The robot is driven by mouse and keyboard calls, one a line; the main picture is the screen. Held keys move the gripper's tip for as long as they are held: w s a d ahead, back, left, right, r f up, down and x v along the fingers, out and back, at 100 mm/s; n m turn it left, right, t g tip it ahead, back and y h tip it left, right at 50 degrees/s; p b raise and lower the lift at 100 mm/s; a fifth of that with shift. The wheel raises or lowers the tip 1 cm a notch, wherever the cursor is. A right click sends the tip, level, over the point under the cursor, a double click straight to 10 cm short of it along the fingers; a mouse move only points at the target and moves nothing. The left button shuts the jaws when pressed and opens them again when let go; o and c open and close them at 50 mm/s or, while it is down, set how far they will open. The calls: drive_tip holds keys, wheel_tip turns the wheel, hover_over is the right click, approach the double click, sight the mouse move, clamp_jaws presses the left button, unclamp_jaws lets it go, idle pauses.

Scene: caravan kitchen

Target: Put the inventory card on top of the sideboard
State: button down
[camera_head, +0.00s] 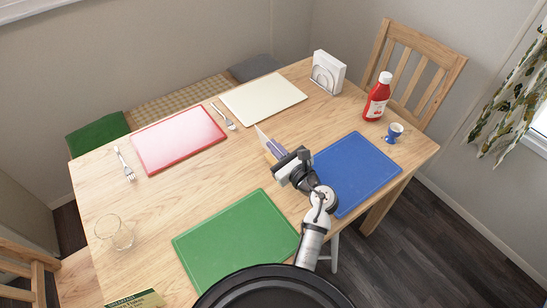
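A thin pale card (262,134), which looks like the inventory card, stands up on edge at the tip of my gripper (273,148), over the middle of the wooden table. My gripper's fingers appear closed on the card, and partly hide it. Whether its lower edge touches the table cannot be told. No sideboard shows in this view.
The table (120,195) carries a red board (178,138), cream board (263,97), blue board (355,175), green board (235,240), forks, a glass (115,233), ketchup bottle (377,98), blue cup (394,132) and napkin holder (327,73). Chairs and a bench surround it. Dark floor is clear at right.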

drive_tip(key=shift+r+p, duration=0.7)
drive_tip(key=shift+r, duration=0.15)
wheel_tip(320, 180, up, 18)
drive_tip(key=p, duration=0.3)
drive_tip(key=shift+r, duration=0.15)
